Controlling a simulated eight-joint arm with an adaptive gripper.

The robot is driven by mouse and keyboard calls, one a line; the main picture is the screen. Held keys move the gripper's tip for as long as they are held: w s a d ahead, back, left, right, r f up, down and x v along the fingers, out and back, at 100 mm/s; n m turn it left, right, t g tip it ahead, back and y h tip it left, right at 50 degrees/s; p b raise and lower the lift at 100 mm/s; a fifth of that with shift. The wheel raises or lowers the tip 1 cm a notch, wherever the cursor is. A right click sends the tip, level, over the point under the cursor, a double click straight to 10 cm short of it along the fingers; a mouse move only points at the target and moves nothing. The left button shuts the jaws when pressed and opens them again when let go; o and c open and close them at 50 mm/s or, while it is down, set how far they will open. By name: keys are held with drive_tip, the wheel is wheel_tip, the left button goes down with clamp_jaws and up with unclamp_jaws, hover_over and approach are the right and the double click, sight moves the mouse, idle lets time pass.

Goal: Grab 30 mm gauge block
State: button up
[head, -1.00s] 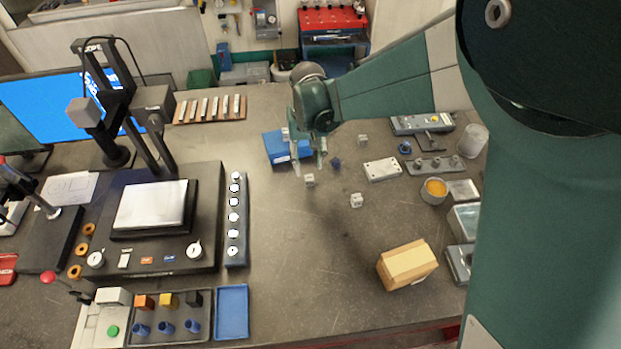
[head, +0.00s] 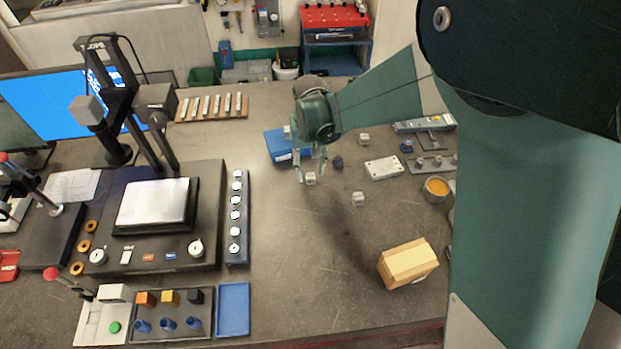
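My gripper (head: 311,175) points down over the middle of the table, its two fingers apart. A small pale metal cube (head: 310,179) shows between or just beside the fingertips; I cannot tell whether they touch it. Similar cubes lie nearby: one to the front right (head: 358,199) and one to the back right (head: 364,139). Another small pale piece (head: 287,131) is at the blue box, partly hidden by my gripper. The markings are too small to read, so I cannot tell which is the 30 mm gauge block.
A blue box (head: 275,145) stands just behind my gripper. A dark blue small part (head: 337,162) and a pale plate with holes (head: 383,168) lie to its right. A wooden rack (head: 212,115) holds several metal bars. A tan block (head: 407,264) sits front right. The front middle is clear.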

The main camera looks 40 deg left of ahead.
sight(310, 176)
drive_tip(key=shift+f, duration=1.9)
drive_tip(key=c, duration=1)
drive_tip(key=shift+r, duration=0.1)
drive_tip(key=shift+c, duration=0.2)
wheel_tip(310, 176, up, 10)
